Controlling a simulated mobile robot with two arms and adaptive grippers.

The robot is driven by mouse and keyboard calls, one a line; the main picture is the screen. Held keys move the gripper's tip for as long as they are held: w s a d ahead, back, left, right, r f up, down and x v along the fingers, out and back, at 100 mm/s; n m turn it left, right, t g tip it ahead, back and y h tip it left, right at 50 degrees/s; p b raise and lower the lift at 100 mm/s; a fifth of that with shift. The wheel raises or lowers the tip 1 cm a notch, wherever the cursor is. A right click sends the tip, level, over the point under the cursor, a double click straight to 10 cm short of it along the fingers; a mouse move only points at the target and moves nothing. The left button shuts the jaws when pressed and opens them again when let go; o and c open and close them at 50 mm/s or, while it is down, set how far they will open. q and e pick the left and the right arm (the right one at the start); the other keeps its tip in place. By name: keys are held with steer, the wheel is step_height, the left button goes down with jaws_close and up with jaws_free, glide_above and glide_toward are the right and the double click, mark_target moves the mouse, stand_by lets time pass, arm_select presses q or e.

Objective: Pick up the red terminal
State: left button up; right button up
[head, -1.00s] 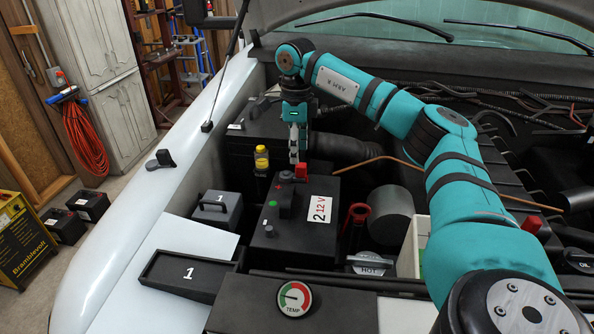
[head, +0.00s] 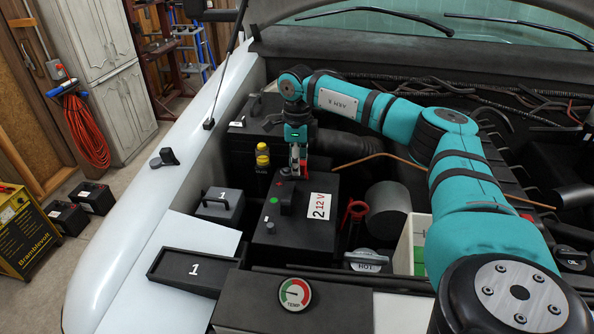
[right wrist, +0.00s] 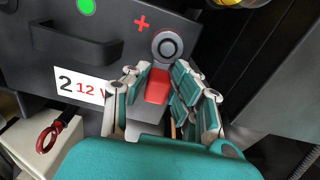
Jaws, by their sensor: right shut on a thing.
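The red terminal (right wrist: 157,87) has a red body and a grey ring (right wrist: 167,46) at its end. It lies between the fingers of my right gripper (right wrist: 160,92), which is shut on it. My left gripper is not in view.
A yellow-capped bottle (head: 262,155) stands just left of the gripper. A copper pipe (head: 400,160) runs to the right. A red-handled tool (head: 354,212) stands right of the battery.

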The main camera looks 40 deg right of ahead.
jaws_close()
steer(key=shift+w+r+b, duration=0.1)
steer(key=shift+r+b, duration=0.3)
steer(key=shift+b, duration=0.05)
step_height(320, 180, up, 2)
steer(key=shift+r+b, duration=0.15)
steer(key=shift+b, duration=0.8)
steer(key=s+r+b, duration=0.2)
steer(key=s+b, duration=0.5)
steer(key=s, duration=0.9)
steer(key=shift+d, duration=0.4)
